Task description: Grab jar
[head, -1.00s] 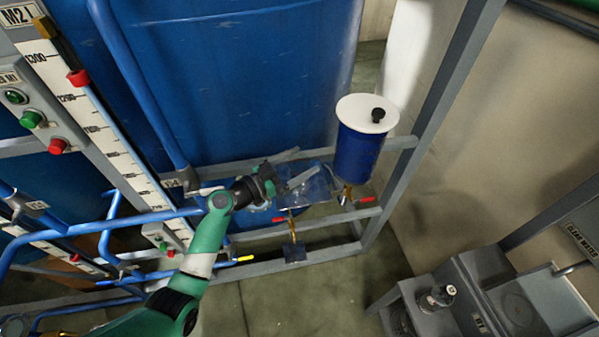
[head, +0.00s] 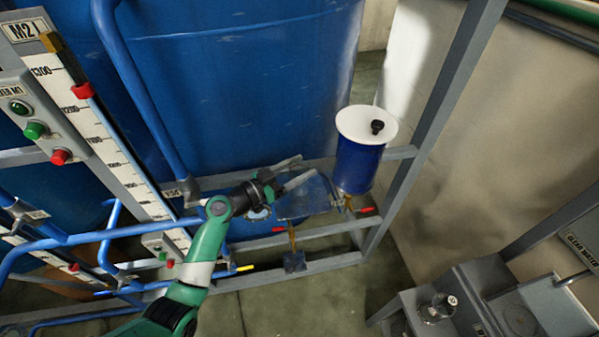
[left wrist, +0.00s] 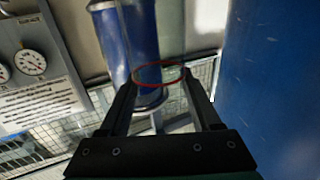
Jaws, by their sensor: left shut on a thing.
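My left gripper (head: 308,165) reaches from the left to the frame in front of the big blue tank. In the left wrist view its two dark fingers (left wrist: 157,88) stand on either side of a clear jar (left wrist: 160,75), seen mainly as a thin red rim. The gripper is shut on this jar. The jar's clear walls can hardly be made out, and in the head view I cannot tell its outline from the grey plate behind. My right gripper is in neither current view.
A blue cylinder with a white lid (head: 366,125) stands on the grey frame just right of the gripper. Valves with red handles (head: 278,229) sit below. The big blue tank (head: 240,80) is behind. A grey bench (head: 470,300) stands at lower right, with floor between.

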